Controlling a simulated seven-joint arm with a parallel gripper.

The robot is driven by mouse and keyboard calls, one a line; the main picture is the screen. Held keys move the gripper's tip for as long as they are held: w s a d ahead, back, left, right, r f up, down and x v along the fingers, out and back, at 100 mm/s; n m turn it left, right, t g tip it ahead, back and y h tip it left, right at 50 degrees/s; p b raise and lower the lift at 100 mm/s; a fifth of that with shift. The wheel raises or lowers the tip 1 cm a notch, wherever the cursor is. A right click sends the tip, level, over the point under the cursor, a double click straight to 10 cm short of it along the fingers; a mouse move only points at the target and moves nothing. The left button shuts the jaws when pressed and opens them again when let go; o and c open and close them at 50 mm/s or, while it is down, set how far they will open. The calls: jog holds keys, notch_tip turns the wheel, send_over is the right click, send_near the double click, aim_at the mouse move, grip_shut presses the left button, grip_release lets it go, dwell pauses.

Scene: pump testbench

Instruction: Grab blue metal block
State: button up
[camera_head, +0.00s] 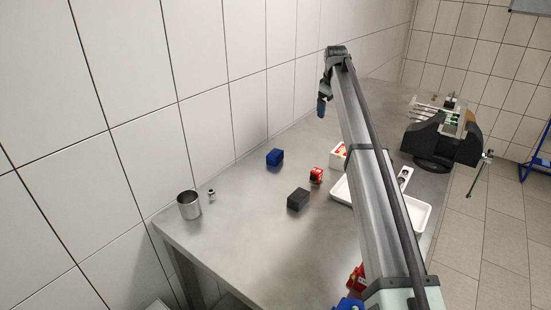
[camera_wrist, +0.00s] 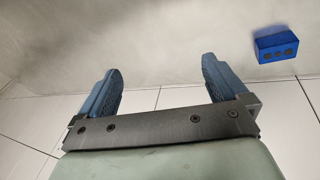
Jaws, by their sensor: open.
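The blue metal block (camera_head: 275,157) sits on the grey table toward the back, near the tiled wall. In the wrist view the blue block (camera_wrist: 276,45) shows at the upper right, with dark holes in its near face. My gripper (camera_head: 321,106) hangs above the table, to the right of the block and higher in the head view. In the wrist view my gripper (camera_wrist: 162,75) has its two blue fingers spread apart with nothing between them. The block lies outside the fingers, to their right, and is not touched.
A black block (camera_head: 298,199) and a small red part (camera_head: 316,175) stand near the blue block. A metal cup (camera_head: 189,205) and a small metal piece (camera_head: 211,195) are at the left. A white tray (camera_head: 421,216) is partly behind my arm. A black fixture (camera_head: 424,141) stands at the right.

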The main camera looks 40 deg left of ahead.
jog(key=s+a+f+n+g+h, duration=0.1)
jog(key=s+a+n+g, duration=0.1)
jog(key=s+a, duration=0.6)
jog(key=s+a+f+n+g+h, duration=0.1)
jog(key=s+a, duration=0.4)
jog(key=s, duration=0.5)
send_over(275, 153)
jog(key=shift+n, duration=0.3)
jog(key=f, duration=0.8)
jog(key=shift+s+a+f, duration=0.2)
jog(key=shift+a+f, duration=0.1)
jog(key=shift+w+d+f, duration=0.15)
jog(key=shift+f, duration=1.15)
jog(key=shift+w+d+f, duration=0.1)
jog(key=shift+w+f, duration=0.05)
jog(key=shift+f, duration=1.15)
jog(key=shift+c, duration=0.4)
jog(key=c, duration=1.2)
